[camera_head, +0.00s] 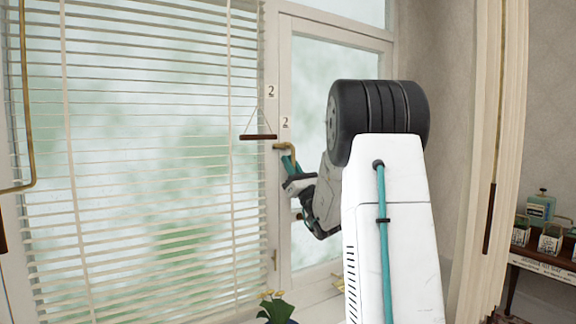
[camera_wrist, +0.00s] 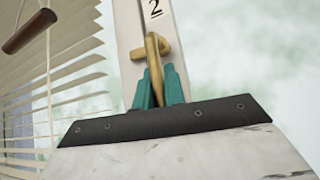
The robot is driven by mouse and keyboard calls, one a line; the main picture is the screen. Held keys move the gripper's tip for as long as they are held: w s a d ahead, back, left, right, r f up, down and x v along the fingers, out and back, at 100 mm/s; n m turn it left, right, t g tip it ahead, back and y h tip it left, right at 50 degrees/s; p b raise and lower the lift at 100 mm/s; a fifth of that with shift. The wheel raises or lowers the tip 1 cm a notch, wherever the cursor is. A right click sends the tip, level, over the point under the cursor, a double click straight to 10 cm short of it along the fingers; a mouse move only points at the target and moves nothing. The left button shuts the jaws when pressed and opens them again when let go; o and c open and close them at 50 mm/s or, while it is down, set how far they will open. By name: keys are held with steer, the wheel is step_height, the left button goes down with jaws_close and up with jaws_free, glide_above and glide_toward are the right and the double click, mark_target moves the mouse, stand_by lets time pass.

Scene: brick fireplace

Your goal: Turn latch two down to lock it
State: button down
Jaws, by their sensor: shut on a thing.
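Latch two is a brass handle (camera_head: 286,147) on the white window frame, just below a small number 2 label. In the wrist view the latch (camera_wrist: 153,55) has its upper end at the frame and its lever hangs down between my fingers. My gripper (camera_head: 291,163) has teal fingers shut on the lever. The fingers also show in the wrist view (camera_wrist: 158,90), one on each side of the brass. The lower part of the lever is hidden by the fingers and the dark gripper edge.
White blinds (camera_head: 150,160) cover the window on the left, with a dark wooden pull bar (camera_head: 258,137) hanging close to the latch. A plant (camera_head: 275,307) stands on the sill below. A shelf with tins (camera_head: 540,225) is at the right.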

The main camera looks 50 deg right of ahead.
steer(key=c, duration=1.7)
jaws_free()
steer(key=shift+c, duration=0.2)
steer(key=v, duration=0.7)
steer(key=shift+s+f, duration=0.25)
steer(key=shift+f, duration=0.05)
